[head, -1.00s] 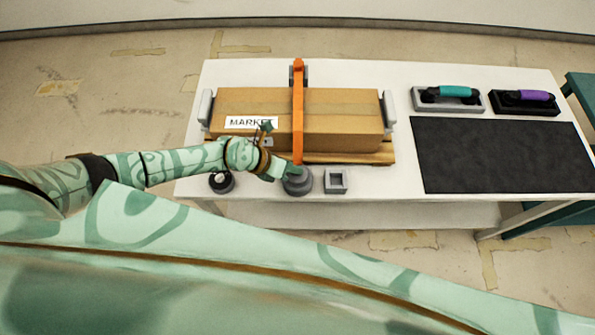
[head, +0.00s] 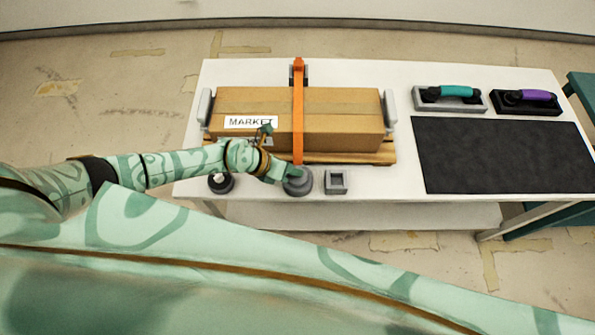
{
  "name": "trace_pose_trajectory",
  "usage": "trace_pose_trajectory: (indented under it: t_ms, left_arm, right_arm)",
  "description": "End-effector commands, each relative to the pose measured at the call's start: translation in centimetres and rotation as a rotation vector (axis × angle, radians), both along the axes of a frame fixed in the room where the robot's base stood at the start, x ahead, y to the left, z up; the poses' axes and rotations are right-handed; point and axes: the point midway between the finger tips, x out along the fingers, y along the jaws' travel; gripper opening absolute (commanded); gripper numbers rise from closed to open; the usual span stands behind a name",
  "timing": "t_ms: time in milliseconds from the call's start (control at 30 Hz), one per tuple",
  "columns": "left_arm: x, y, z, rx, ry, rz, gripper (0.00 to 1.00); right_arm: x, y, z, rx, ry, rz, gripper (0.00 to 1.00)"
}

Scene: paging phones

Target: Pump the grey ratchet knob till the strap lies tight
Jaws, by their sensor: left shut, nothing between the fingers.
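The grey ratchet knob (head: 298,184) stands at the front edge of the white table, just before the carton. The orange strap (head: 298,110) runs from a bracket at the back, over the cardboard carton (head: 345,118) and down its front toward the knob. The strap looks straight over the carton; whether any slack is left in it I cannot tell. My left gripper (head: 291,174) is shut and empty, with its tips at the top of the knob. Whether they press on it is too small to tell. My right gripper is not in view.
The carton sits on a wooden pallet (head: 385,153) between grey side stops. A black round piece (head: 221,183) and a grey square socket (head: 336,182) flank the knob. At right lie a black mat (head: 500,155), a teal-handled phone (head: 450,98) and a purple-handled one (head: 526,102).

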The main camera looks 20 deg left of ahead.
Motion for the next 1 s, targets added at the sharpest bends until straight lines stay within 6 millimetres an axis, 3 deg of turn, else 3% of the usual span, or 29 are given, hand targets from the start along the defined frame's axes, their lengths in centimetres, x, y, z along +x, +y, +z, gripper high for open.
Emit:
trace_pose_trajectory:
  t_ms: [667, 1000]
  left_arm:
    - [-0.2, 0.0, -0.6, 0.001, 0.004, -0.001, 0.0]
    - [-0.1, 0.0, 1.2, 0.001, 0.004, 0.0, 0.0]
  right_arm:
    - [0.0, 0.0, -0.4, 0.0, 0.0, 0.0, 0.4]
    - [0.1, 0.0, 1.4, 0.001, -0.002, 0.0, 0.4]
